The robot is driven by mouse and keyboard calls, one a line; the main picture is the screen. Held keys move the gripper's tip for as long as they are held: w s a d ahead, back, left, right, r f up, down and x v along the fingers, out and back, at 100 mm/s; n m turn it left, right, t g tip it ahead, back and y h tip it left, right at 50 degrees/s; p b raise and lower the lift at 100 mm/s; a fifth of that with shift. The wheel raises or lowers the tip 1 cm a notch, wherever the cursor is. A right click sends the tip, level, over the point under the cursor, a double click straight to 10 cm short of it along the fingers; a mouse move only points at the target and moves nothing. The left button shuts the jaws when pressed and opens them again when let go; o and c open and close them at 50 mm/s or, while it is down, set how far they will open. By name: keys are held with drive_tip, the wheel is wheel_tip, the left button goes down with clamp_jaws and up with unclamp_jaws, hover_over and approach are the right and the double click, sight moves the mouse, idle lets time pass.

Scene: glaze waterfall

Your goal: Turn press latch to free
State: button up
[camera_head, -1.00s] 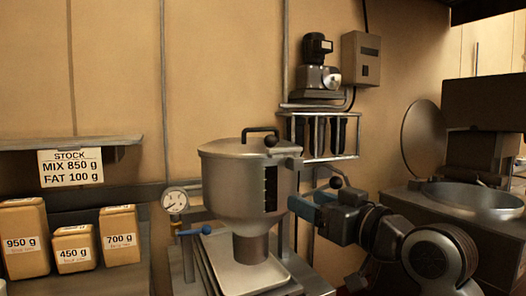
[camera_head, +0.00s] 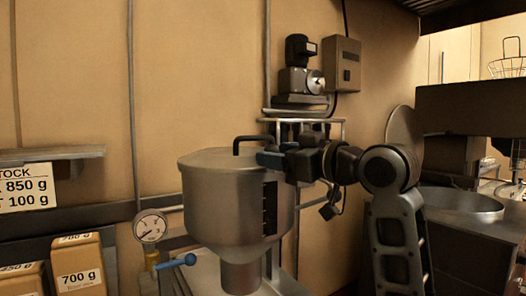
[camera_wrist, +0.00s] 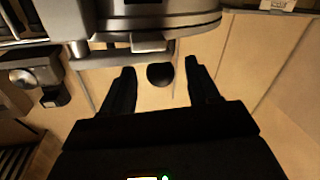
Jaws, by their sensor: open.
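The press is a grey metal hopper (camera_head: 220,205) with a lid and a black handle (camera_head: 258,138) on top. My gripper (camera_head: 268,159) is at the right side of its lid rim and covers the spot where a black ball knob showed. In the wrist view, my gripper (camera_wrist: 159,66) is open with its two dark fingers apart. A round black knob (camera_wrist: 160,75), seemingly the latch knob, shows between them, with a gap on each side. The hopper's rim and a small metal bracket (camera_wrist: 148,42) lie just beyond the fingertips. I cannot tell how deep the knob sits between the fingers.
A pressure gauge (camera_head: 151,227) and a blue-handled valve (camera_head: 188,259) are at the hopper's lower left. A wall rack (camera_head: 318,124) and a motor unit (camera_head: 300,75) are behind my arm. A round pan (camera_head: 460,203) stands at the right. Labelled packs (camera_head: 78,265) stand at the left.

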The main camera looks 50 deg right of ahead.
drive_tip(key=shift+w+d, duration=0.15)
drive_tip(key=shift+w, duration=1.9)
clamp_jaws()
